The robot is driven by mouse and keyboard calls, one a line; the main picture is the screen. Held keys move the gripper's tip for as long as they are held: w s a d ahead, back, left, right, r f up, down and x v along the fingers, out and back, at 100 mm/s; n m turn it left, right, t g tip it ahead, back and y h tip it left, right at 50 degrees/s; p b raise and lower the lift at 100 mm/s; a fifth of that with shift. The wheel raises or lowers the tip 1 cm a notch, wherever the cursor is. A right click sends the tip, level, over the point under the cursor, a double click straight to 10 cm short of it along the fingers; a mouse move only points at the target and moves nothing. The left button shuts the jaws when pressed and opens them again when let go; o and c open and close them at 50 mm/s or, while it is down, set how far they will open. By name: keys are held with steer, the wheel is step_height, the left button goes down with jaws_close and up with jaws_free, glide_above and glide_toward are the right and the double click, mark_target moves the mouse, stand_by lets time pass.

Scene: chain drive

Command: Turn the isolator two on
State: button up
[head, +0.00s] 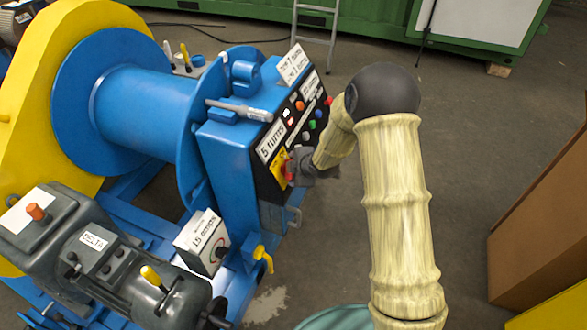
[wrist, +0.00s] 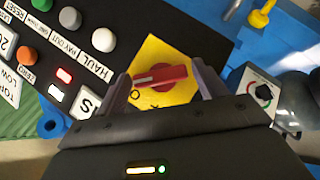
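A red rotary switch handle sits on a yellow plate (wrist: 165,50) on the black control panel; in the wrist view the handle (wrist: 162,76) lies nearly level, with a pale mark near its left end. Part of a letter shows on the plate below that end. No label reading isolator two is legible. The red switch also shows in the head view (head: 289,170), partly covered by my gripper (head: 305,167). In the wrist view my gripper (wrist: 164,86) is open, one finger on each side of the handle. Contact with the handle cannot be told.
Coloured push buttons (head: 311,124) line the panel above the switch. A grey box with a black knob (head: 221,252) stands below left, beside a yellow-handled valve (head: 262,257). A blue drum (head: 140,105) is at left. Open floor and a brown box (head: 540,225) lie right.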

steer(key=shift+o, duration=0.7)
steer(key=shift+s+r, duration=0.1)
steer(key=shift+r, duration=0.1)
steer(key=p+v, duration=0.2)
steer(key=v, duration=1.5)
steer(key=shift+p, duration=0.4)
steer(key=shift+d, duration=0.2)
